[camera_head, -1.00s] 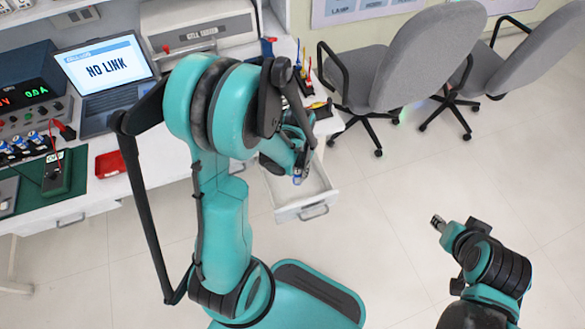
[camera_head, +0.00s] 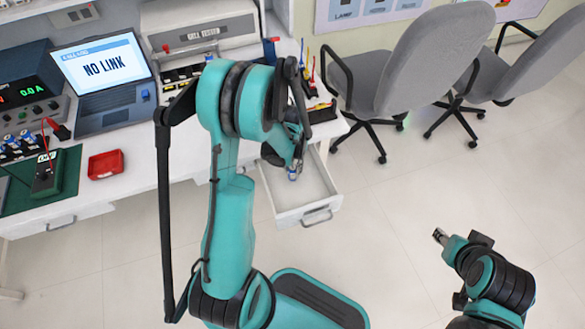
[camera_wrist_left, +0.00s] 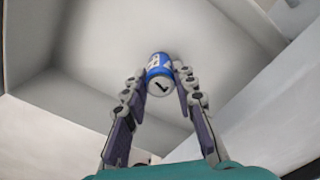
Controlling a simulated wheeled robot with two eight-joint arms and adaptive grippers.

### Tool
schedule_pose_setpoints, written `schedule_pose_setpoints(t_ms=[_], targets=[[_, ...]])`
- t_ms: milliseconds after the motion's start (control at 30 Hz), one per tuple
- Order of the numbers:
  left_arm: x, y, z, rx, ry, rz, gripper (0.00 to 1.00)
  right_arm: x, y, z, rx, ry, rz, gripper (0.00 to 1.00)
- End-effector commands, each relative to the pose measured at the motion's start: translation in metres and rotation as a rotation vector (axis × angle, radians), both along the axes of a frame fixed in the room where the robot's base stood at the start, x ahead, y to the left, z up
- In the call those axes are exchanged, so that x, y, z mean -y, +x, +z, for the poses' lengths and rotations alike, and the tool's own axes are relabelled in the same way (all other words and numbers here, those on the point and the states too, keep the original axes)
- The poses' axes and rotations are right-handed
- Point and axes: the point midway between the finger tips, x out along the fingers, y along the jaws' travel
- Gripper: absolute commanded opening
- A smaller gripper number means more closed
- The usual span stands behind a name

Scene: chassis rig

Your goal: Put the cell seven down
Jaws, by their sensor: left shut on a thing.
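My left gripper (camera_head: 293,168) is over the open drawer (camera_head: 315,195) below the bench. In the left wrist view my left gripper (camera_wrist_left: 160,85) is shut on a small blue and white cell (camera_wrist_left: 159,72), held between its two fingertips. The cell's grey end with a dark mark faces the camera. The cell (camera_head: 292,174) also shows as a small blue spot in the head view. The drawer (camera_wrist_left: 60,110) looks empty around it; I cannot tell whether the cell touches its floor. My right gripper (camera_head: 440,237) is over the floor, away from the bench, too small to read.
The white bench (camera_head: 140,170) carries a laptop (camera_head: 105,80) reading NO LINK, a red tray (camera_head: 105,164), a cell tester (camera_head: 200,30) and a meter (camera_head: 47,172). Several other cells stand at the far left. Grey chairs (camera_head: 420,60) stand at the right.

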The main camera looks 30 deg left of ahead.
Motion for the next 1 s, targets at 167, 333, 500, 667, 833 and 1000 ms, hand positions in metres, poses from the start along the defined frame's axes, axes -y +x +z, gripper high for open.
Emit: schedule_pose_setpoints(t_ms=[167, 333, 500, 667, 833, 1000], targets=[[0.0, 0.0, -0.003, 0.0, 0.0, 0.0, 0.0, 0.0, 0.0, 0.001, 0.0, 0.0, 0.0, 0.4], [0.0, 0.0, -0.002, 0.0, 0.0, 0.0, 0.47, 0.0, 0.0, 0.0, 0.0, 0.0, 0.0, 0.4], [0.0, 0.0, -0.002, 0.0, 0.0, 0.0, 0.47, 0.0, 0.0, 0.0, 0.0, 0.0, 0.0, 0.4], [0.0, 0.0, 0.006, 0.0, 0.0, 0.0, 0.47, 0.0, 0.0, 0.003, 0.0, 0.0, 0.0, 0.4], [0.0, 0.0, 0.039, 0.0, 0.0, 0.0, 0.47, 0.0, 0.0, 0.02, 0.0, 0.0, 0.0, 0.4], [0.0, -0.001, 0.079, 0.0, 0.0, 0.0, 0.47, 0.0, 0.0, 0.037, 0.0, 0.0, 0.0, 0.4]])
